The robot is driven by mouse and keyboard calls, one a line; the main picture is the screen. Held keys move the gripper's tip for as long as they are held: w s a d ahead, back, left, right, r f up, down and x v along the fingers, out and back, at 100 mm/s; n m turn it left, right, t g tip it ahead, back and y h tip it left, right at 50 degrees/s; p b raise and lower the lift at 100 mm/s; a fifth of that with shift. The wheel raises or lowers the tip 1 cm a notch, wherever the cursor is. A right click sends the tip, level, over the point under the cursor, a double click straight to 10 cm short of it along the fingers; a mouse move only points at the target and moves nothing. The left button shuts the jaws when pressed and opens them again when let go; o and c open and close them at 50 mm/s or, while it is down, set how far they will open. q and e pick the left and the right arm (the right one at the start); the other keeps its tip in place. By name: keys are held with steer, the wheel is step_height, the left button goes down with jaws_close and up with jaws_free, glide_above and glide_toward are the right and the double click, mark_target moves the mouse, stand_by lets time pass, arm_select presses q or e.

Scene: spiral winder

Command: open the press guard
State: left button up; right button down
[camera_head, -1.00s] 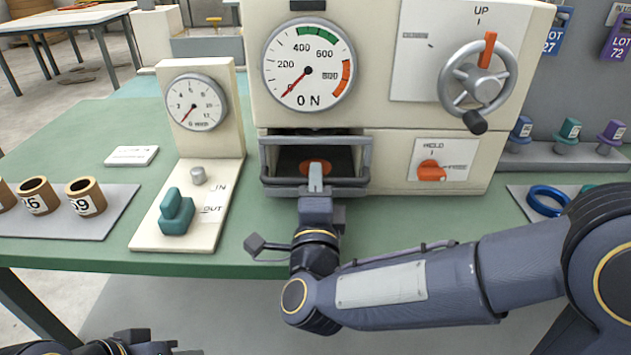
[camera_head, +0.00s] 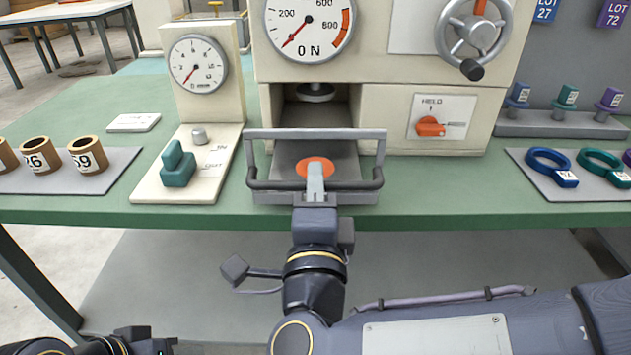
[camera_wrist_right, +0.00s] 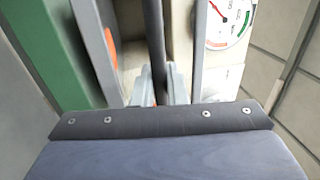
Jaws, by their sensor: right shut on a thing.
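The press guard (camera_head: 262,136) is a grey metal frame with a dark bar handle (camera_head: 350,184) across its front. It stands pulled out from the press opening, toward the table's front edge. My right gripper (camera_head: 315,188) is shut on the handle bar at its middle. In the right wrist view, the dark bar (camera_wrist_right: 155,45) runs between the fingertips of my right gripper (camera_wrist_right: 161,85). Behind the guard, the press bay is open to view, with an orange disc (camera_head: 315,167) on its floor and a round ram (camera_head: 316,92) above. My left gripper (camera_head: 145,342) shows only partly at the bottom left; its jaws are unclear.
A gauge stand with a teal lever (camera_head: 177,165) is left of the guard. A mat with brown rings (camera_head: 83,155) lies further left. Blue and green rings (camera_head: 552,168) lie on a mat at right. An orange hold knob (camera_head: 430,126) is on the press face.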

steer(key=c, duration=1.5)
jaws_free()
steer(key=shift+c, duration=0.2)
steer(key=s+f, duration=0.1)
steer(key=s, duration=0.6)
steer(key=shift+s+f, duration=0.25)
steer(key=shift+s, duration=0.05)
